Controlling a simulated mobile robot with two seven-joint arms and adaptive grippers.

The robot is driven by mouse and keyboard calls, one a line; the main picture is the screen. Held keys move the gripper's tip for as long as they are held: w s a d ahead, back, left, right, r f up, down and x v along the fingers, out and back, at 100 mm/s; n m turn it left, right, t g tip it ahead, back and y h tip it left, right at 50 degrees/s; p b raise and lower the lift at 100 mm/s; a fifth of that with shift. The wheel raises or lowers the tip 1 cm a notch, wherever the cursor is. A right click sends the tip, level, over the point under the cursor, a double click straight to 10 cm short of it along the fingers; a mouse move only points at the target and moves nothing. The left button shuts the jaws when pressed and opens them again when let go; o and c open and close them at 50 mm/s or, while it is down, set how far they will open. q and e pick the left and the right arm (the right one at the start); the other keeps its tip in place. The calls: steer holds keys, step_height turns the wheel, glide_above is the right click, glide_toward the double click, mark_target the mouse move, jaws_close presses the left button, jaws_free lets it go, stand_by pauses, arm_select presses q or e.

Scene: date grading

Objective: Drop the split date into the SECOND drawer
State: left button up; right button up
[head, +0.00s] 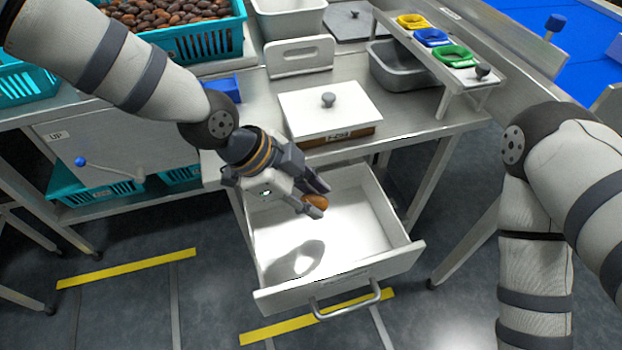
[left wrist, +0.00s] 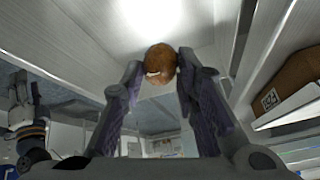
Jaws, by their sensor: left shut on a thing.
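My left gripper (head: 318,200) is shut on the split date (head: 315,201), a small brown fruit. It holds the date over the open white drawer (head: 384,258), inside the drawer's outline in the head view. In the left wrist view the date (left wrist: 160,62) sits between the two fingertips, with a pale mark on its side. The drawer is pulled out under the steel table and its visible floor is bare. I cannot read a drawer label.
On the steel table (head: 262,103) above the drawer stands a box with a white lid (head: 335,105) and grey knob. A rack (head: 480,70) holds yellow, blue and green scoops. A teal crate (head: 200,42) full of dates is at the back left. Yellow tape marks the floor.

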arm_select(q)
steer(key=shift+f, duration=0.3)
steer(key=shift+r, duration=0.1)
steer(key=o, duration=0.8)
steer(key=v, duration=1.2)
